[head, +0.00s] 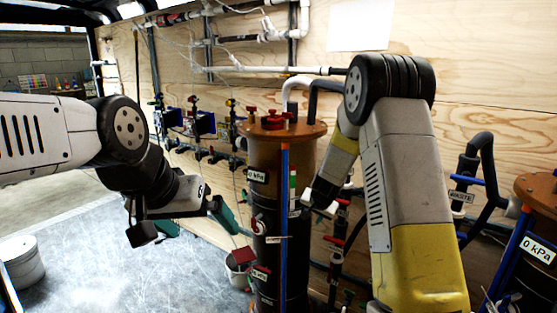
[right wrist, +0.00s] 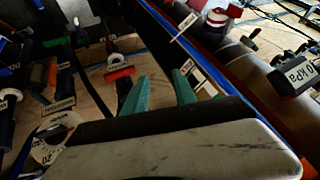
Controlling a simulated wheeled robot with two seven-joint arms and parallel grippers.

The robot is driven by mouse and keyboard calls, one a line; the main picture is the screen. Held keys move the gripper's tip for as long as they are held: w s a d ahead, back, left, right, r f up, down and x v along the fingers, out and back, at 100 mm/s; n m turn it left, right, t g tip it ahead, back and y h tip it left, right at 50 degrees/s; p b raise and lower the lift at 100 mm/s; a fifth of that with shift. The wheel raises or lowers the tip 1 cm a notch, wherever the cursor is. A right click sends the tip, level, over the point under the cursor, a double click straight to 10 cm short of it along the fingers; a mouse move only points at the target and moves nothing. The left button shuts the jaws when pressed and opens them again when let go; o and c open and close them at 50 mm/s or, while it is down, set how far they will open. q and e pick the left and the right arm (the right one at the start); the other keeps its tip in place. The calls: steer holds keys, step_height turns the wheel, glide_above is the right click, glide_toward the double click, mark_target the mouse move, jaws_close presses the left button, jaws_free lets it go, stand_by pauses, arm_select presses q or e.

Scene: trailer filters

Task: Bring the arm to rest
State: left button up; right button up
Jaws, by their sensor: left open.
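My left arm reaches in from the left in the head view. My left gripper (head: 195,222) has green fingers spread apart with nothing seen between them, over the grey floor left of the black filter tank. My right arm rises from the lower right and bends down at the elbow, its far end beside the tank's right side. My right gripper (right wrist: 158,90) shows two green fingertips apart and empty in the right wrist view, near pipes and labelled valves. In the head view its fingers are hard to make out.
The black filter tank (head: 282,200) with a brown lid (head: 283,128) stands between my arms. Valves and pipes line the plywood wall (head: 460,60). A second tank (head: 540,190) is at the right edge. A white bucket (head: 22,262) stands on the floor at lower left.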

steer(key=s+a+r+n+y, duration=0.1)
steer(key=s+r+n+y, duration=0.2)
steer(key=s+r, duration=1.4)
steer(key=s+d+r+n, duration=0.1)
steer(key=s+r, duration=0.1)
steer(key=s, duration=0.8)
steer(key=s+d+r+n+g+h, duration=0.1)
steer(key=s+d+r+n, duration=0.1)
steer(key=s, duration=0.8)
steer(key=shift+d+r, duration=0.2)
steer(key=shift+r, duration=0.3)
